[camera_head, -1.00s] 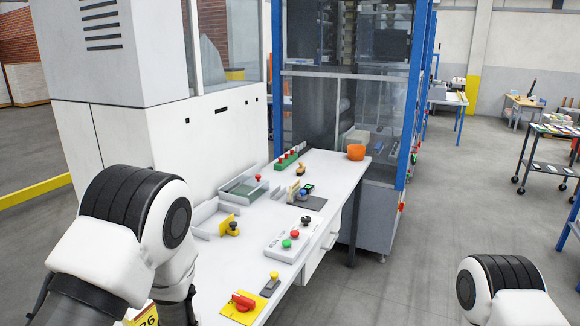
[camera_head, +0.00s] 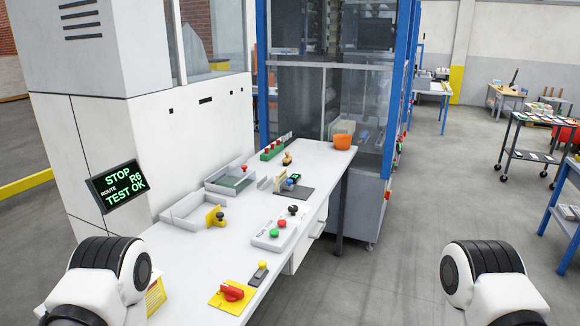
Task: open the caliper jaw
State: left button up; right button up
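What looks like the caliper (camera_head: 281,183) stands at the far part of the white table (camera_head: 190,262), beside a dark mat (camera_head: 296,193). It has a pale upright part and a small dark block with a green display (camera_head: 294,178). It is too small to tell how far its jaw is open. My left arm shows at the lower left and my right arm at the lower right. Both grippers are outside the picture, and neither arm is near the caliper.
A black status sign (camera_head: 119,187) stands left.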

aim_at(285, 184)
jog(key=i+l, duration=0.45)
jog(key=l, duration=0.15)
jog(key=i+l, duration=0.45)
jog(key=l, duration=0.15)
jog(key=z, duration=0.05)
